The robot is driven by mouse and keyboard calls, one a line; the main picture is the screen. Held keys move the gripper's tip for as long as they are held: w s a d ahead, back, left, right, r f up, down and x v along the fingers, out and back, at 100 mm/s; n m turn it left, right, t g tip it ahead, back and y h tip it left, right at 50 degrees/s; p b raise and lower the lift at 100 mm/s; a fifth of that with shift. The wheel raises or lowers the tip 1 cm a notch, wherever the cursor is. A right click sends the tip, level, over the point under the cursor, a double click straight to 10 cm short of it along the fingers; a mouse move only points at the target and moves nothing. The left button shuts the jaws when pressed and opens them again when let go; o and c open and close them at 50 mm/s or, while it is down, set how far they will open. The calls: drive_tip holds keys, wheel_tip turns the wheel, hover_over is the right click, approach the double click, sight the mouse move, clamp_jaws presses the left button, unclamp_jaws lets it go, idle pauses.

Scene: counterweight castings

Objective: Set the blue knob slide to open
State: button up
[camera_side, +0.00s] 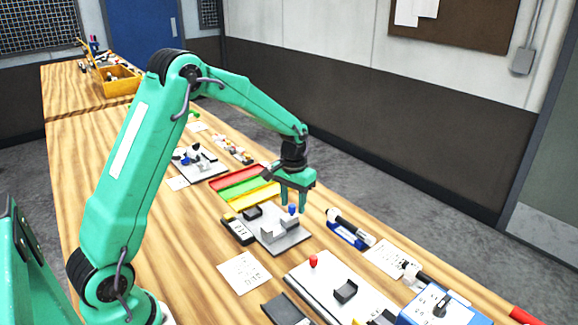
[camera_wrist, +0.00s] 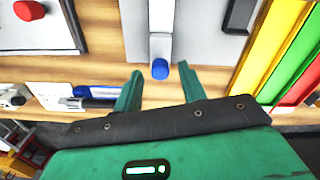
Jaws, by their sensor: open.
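The blue knob (camera_side: 292,209) stands at the end of a grey slide fixture (camera_side: 285,241) with raised blocks on it. In the wrist view the blue knob (camera_wrist: 159,69) sits at the end of a light grey bar (camera_wrist: 160,45). My gripper (camera_side: 293,205) points down over the knob with its green fingers apart. In the wrist view the knob shows between the two fingertips of my gripper (camera_wrist: 160,74), with a gap on each side. I cannot tell how far the tips reach down beside it. I see no readable open or closed marking.
A red knob (camera_side: 313,260) stands on a white plate (camera_side: 330,285) in front. Red, green and yellow trays (camera_side: 238,182) lie behind. A blue holder with a black-and-white tool (camera_side: 350,233) is to the right. A paper card (camera_side: 244,273) lies on clear table at left.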

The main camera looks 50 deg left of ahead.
sight(293, 205)
wheel_tip(293, 205, up, 6)
drive_tip(key=shift+r, duration=0.35)
idle(0.4)
drive_tip(key=shift+s+d+r, duration=0.2)
drive_tip(key=shift+r, duration=0.15)
drive_tip(key=s+d+r+m+t, duration=0.1)
drive_tip(key=s+d+r, duration=0.2)
drive_tip(key=s+r, duration=0.25)
drive_tip(key=s+d+r+t, duration=0.2)
drive_tip(key=s+d+r, duration=0.1)
drive_tip(key=s+r, duration=0.25)
drive_tip(key=s+d+m+t, duration=0.2)
drive_tip(key=s+d, duration=0.1)
drive_tip(key=s, duration=1)
drive_tip(key=shift+s+f+t, duration=0.3)
drive_tip(key=shift+s+f, duration=0.05)
drive_tip(key=shift+f, duration=0.05)
